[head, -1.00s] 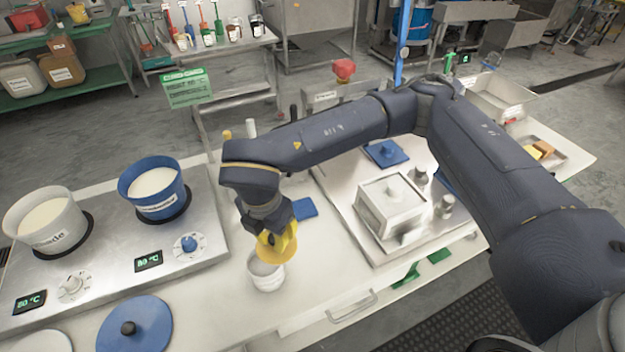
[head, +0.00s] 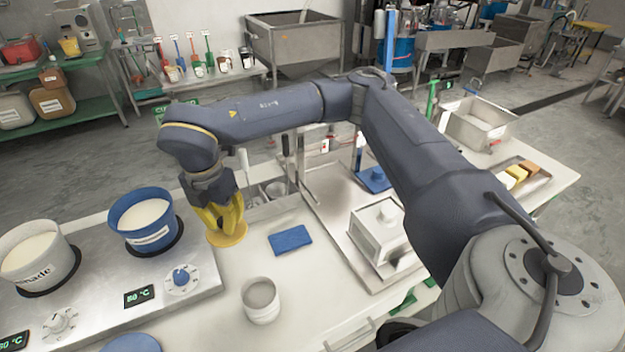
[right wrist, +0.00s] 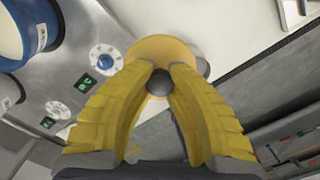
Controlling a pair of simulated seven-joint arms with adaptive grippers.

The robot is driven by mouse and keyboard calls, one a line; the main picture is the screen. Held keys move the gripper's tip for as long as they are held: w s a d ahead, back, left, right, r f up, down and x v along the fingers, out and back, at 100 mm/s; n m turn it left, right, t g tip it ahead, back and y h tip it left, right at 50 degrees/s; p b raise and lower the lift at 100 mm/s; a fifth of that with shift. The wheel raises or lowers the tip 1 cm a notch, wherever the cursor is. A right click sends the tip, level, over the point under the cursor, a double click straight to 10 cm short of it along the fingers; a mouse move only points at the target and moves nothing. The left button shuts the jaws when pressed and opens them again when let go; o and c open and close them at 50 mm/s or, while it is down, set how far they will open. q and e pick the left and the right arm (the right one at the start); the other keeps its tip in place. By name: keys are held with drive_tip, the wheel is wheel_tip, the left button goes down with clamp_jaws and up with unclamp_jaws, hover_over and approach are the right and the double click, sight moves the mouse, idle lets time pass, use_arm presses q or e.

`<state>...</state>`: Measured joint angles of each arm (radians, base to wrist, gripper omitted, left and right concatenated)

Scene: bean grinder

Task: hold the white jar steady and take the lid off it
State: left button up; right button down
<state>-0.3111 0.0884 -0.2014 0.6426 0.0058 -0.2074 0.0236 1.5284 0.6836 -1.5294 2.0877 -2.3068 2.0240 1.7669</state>
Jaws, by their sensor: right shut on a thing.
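The white jar (head: 262,301) stands upright and open on the white table, to the right of the hot plates. Its inside looks pale, and no gripper touches it. My right gripper (head: 226,226), with yellow fingers, is up and to the left of the jar. It is shut on the round yellow lid (head: 238,236), clear of the jar. In the right wrist view the fingertips close on the dark knob (right wrist: 159,83) of the lid (right wrist: 187,52). My left gripper does not show.
A blue pot (head: 158,240) and a white pot (head: 62,268) of white liquid stand on the steel hot plate at left. A blue cloth (head: 290,240) lies behind the jar. A lidded steel box (head: 372,240) stands at right. The table around the jar is clear.

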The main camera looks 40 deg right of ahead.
drive_tip(key=shift+w, duration=0.15)
wheel_tip(320, 180, down, 20)
drive_tip(key=shift+a+r, duration=0.1)
idle(0.7)
drive_tip(key=c, duration=1.4)
unclamp_jaws()
